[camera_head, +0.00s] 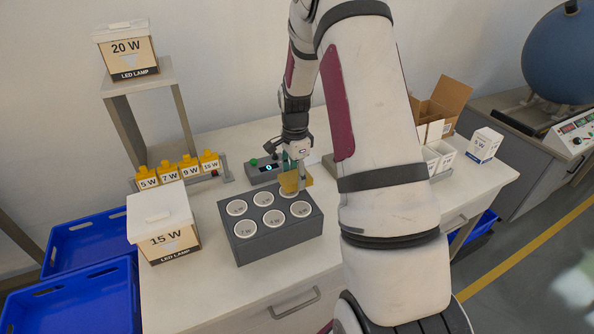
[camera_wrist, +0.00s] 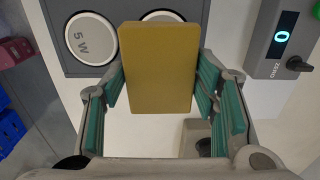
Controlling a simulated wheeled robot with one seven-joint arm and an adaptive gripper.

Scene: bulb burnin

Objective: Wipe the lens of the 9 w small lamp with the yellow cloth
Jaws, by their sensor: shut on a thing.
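My gripper (camera_head: 292,172) is shut on the yellow cloth (camera_wrist: 158,70), a flat, stiff-looking pad between its green-lined fingers. In the head view the cloth (camera_head: 289,183) is at the back right of a grey block (camera_head: 282,240), over or just behind the rear lamp. Several round white lamps sit in the block, lens up. The wrist view shows one lamp marked 5 W (camera_wrist: 91,38) and a second lamp (camera_wrist: 163,16) mostly hidden by the cloth. I cannot tell which lamp is the 9 W one, nor whether the cloth touches a lens.
A meter with a lit display (camera_head: 264,170) stands behind the block. Yellow-topped holders marked 5, 7, 9 and 15 W (camera_head: 180,170) stand at the back left. A 15 W box (camera_head: 165,240) is left of the block. Small white boxes and an open carton (camera_head: 447,100) are right.

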